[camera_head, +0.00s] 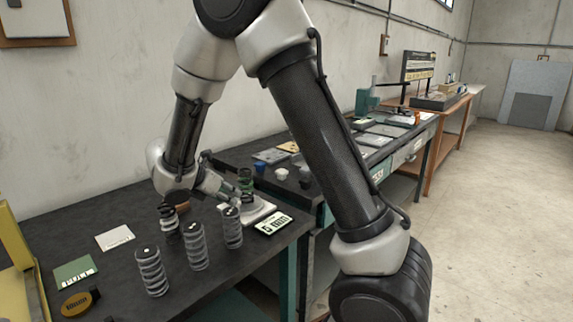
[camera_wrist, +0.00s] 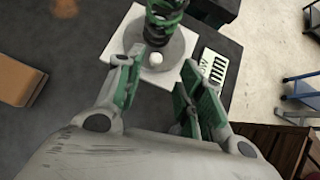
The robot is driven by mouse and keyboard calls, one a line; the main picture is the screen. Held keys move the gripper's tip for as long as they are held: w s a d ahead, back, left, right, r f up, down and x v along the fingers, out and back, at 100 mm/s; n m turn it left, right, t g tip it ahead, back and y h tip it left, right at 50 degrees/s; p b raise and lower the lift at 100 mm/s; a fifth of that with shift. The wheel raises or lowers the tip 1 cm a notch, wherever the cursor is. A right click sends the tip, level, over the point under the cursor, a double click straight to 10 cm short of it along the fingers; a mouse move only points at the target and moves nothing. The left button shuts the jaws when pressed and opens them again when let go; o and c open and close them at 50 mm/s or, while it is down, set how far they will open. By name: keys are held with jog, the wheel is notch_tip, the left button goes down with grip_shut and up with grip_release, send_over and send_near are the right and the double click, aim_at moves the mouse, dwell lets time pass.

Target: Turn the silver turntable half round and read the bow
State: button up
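The silver turntable (camera_wrist: 182,52) is a grey disc on a white square plate (camera_wrist: 134,20) in the wrist view. A dark green coil spring (camera_wrist: 163,20) stands on it, and a small white knob (camera_wrist: 155,59) shows on the near part of the disc. In the head view the turntable (camera_head: 260,211) is partly hidden by my gripper (camera_head: 222,190). In the wrist view my gripper (camera_wrist: 158,85) has its green-padded fingers apart with nothing between them. The knob lies just beyond the fingertips; I cannot tell whether they touch it. I cannot make out a bow in the spring.
Several coil springs (camera_head: 152,272) stand upright on the dark bench, left of and in front of the turntable. A printed card (camera_head: 272,224) lies at its right, near the bench edge. A white card (camera_head: 114,237) and a green card (camera_head: 74,272) lie at the left.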

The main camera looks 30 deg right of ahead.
jog(key=s+d+r+m+g+y, duration=0.2)
jog(key=s+d+r+m+y, duration=0.1)
jog(key=s+d+r+m, duration=0.9)
jog(key=shift+s+d+g, duration=0.2)
jog(key=shift+s+g, duration=0.1)
jog(key=shift+s, duration=0.75)
jog(key=shift+a+r, duration=0.1)
